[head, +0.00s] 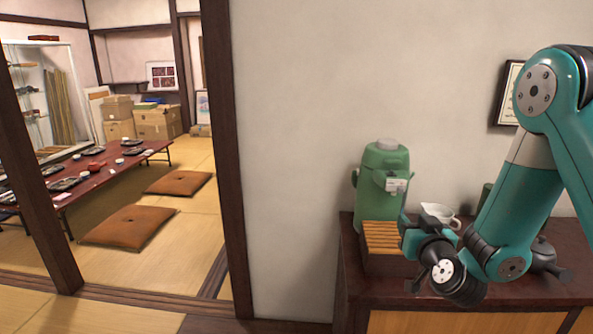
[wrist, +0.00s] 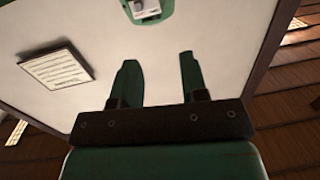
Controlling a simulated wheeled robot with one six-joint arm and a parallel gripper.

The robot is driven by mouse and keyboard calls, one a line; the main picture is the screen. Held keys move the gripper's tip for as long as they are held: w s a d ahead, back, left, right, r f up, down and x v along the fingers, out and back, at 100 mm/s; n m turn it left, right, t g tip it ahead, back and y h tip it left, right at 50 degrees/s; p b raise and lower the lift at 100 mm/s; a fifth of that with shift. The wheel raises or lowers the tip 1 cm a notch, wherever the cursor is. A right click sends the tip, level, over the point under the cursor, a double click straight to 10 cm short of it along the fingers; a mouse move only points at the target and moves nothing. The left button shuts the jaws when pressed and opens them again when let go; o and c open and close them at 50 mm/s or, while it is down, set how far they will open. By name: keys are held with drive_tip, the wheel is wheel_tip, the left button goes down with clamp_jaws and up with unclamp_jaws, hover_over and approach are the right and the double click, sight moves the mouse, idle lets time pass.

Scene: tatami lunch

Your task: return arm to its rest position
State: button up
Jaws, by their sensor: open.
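My gripper shows in the wrist view (wrist: 158,78) with its two dark green fingers apart and nothing between them. In the head view my teal arm reaches down from the right. Its wrist end is low, above the front of the dark red cabinet (head: 346,290), just right of a slatted wooden box (head: 382,237). The fingers are hard to make out there, and I cannot tell whether anything is touched.
A green air pot (head: 382,185) stands behind the box; part of it shows in the wrist view (wrist: 150,12). A white spouted cup (head: 437,213) and a dark teapot (head: 543,254) are close to my arm. A framed notice (head: 508,92) hangs behind it. Left is a doorway post (head: 225,150).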

drive_tip(key=s+a+r+n+g+y+p, duration=0.1)
drive_tip(key=s+a+r+n+g+y, duration=0.3)
drive_tip(key=a, duration=0.4)
drive_tip(key=s+a+r+n+g+y+p, duration=0.1)
drive_tip(key=s+a+r+n+g+y, duration=0.1)
drive_tip(key=s+a+r+g+y, duration=0.45)
drive_tip(key=s+r+n+g+h+p, duration=0.1)
drive_tip(key=s+g+h, duration=0.1)
drive_tip(key=s, duration=0.8)
drive_tip(key=s+a+r+n+g+h+p, duration=0.1)
drive_tip(key=s+g, duration=0.4)
drive_tip(key=s, duration=0.5)
drive_tip(key=shift+s+a+r+h, duration=0.2)
drive_tip(key=shift+r+h, duration=0.15)
drive_tip(key=shift+h, duration=0.5)
